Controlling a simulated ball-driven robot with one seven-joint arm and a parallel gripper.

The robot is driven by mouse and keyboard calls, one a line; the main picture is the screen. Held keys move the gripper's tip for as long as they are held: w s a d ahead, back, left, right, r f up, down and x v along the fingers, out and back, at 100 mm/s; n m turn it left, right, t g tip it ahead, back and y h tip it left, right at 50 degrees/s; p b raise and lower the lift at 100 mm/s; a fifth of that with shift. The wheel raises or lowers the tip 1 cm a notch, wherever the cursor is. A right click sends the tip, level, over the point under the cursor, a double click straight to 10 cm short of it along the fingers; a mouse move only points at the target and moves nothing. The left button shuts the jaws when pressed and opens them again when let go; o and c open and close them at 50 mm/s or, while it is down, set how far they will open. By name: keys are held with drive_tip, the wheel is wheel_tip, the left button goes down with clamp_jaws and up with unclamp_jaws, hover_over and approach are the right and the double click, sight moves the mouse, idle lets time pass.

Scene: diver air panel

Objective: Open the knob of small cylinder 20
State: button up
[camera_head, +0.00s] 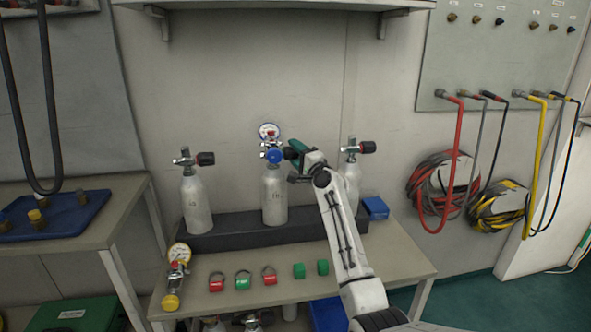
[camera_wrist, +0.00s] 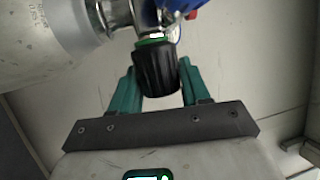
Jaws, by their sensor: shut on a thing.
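Three grey cylinders stand on a dark block on the table. My gripper (camera_head: 292,152) is at the valve of the middle cylinder (camera_head: 274,198), at its right side. The middle cylinder carries a gauge with a blue part (camera_head: 274,155); its label is too small to read surely. In the wrist view my gripper (camera_wrist: 158,76) has its green fingers on both sides of the black ribbed knob (camera_wrist: 156,68), shut on it. The cylinder body (camera_wrist: 45,40) shows at the upper left there. The knob is hidden by my gripper in the head view.
The left cylinder (camera_head: 195,203) and the right cylinder (camera_head: 352,180) have black knobs, the right one close behind my arm. A loose gauge (camera_head: 178,262), several tags and green caps (camera_head: 299,270) lie along the table front. Coiled hoses (camera_head: 445,180) hang at right.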

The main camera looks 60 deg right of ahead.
drive_tip(key=shift+f+n+t+b, duration=0.3)
drive_tip(key=shift+n+t+b, duration=0.65)
drive_tip(key=shift+b, duration=4.4)
drive_tip(key=shift+f+n+t+b, duration=0.45)
drive_tip(key=shift+t+b, duration=0.8)
drive_tip(key=shift+b, duration=4.1)
drive_tip(key=n+t+b, duration=0.1)
drive_tip(key=b, duration=0.2)
drive_tip(key=shift+r+b, duration=0.25)
drive_tip(key=shift+b, duration=0.1)
drive_tip(key=shift+r+n+t+b, duration=0.1)
drive_tip(key=shift+n+t+b, duration=0.35)
drive_tip(key=shift+b, duration=0.35)
drive_tip(key=shift+r+t+y+b, duration=0.1)
drive_tip(key=shift+t+y+b, duration=0.2)
drive_tip(key=shift+y, duration=0.1)
drive_tip(key=shift+r+n+t+y+b, duration=0.15)
drive_tip(key=shift+n+t+y+b, duration=0.15)
drive_tip(key=shift+n+t+b, duration=0.4)
drive_tip(key=shift+w, duration=0.1)
drive_tip(key=o, duration=1)
drive_tip(key=p+v, duration=0.2)
drive_tip(key=v, duration=0.8)
drive_tip(key=shift+s+a, duration=0.15)
drive_tip(key=shift+s, duration=0.25)
